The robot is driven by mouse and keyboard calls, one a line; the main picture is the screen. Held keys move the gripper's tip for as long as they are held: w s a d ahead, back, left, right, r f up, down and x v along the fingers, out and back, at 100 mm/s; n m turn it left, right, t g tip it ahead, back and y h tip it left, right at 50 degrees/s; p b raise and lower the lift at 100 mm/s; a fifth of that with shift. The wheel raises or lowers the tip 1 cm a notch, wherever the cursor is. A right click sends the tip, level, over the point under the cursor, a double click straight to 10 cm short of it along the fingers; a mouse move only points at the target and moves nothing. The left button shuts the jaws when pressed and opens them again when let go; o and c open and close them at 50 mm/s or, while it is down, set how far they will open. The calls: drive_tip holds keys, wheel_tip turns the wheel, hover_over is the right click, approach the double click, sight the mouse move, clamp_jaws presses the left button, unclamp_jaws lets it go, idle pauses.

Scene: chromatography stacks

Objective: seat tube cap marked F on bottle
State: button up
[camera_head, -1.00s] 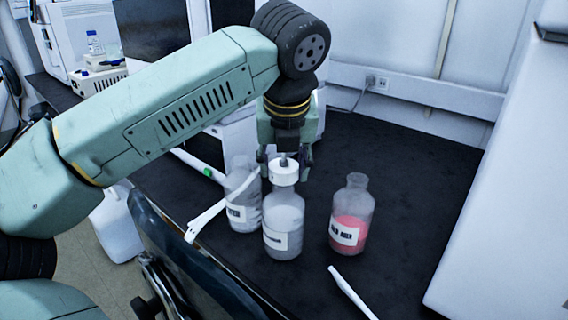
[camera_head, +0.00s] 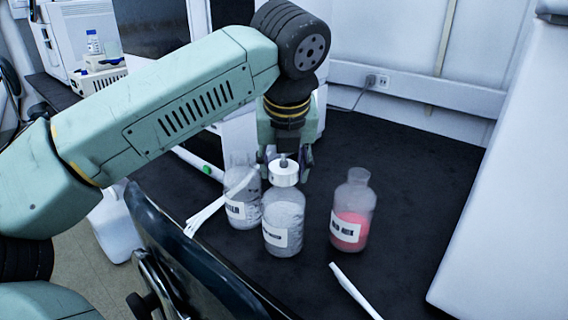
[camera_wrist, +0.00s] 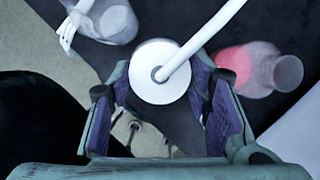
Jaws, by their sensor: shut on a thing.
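A round white tube cap (camera_head: 284,173) is between the fingers of my gripper (camera_head: 286,169), which is shut on it. In the wrist view the cap (camera_wrist: 150,88) is a white disc with a grey centre, and a white tube (camera_wrist: 205,35) rises from it. I cannot read its mark. The cap is over the mouth of the middle bottle (camera_head: 284,215), a clear bottle with greyish contents and a white label. Cap and bottle line up in the head view, but I cannot tell whether they touch. In the wrist view the cap hides that bottle.
A similar greyish bottle (camera_head: 243,195) stands close at left. A bottle with red liquid (camera_head: 352,225) stands at right. Thin white tubing (camera_head: 207,213) hangs by the left bottle, and a white tube (camera_head: 352,290) is in front at right. The dark bench (camera_head: 420,190) is clear farther right.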

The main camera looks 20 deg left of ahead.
drive_tip(key=shift+f, duration=0.3)
drive_tip(key=shift+f+b, duration=0.2)
drive_tip(key=shift+b, duration=0.2)
drive_tip(key=shift+f+b, duration=0.3)
drive_tip(key=shift+b, duration=0.05)
drive_tip(key=o, duration=1.3)
drive_tip(key=shift+c, duration=0.2)
drive_tip(key=shift+o, duration=0.4)
drive_tip(key=o, duration=0.3)
drive_tip(key=shift+r, duration=0.15)
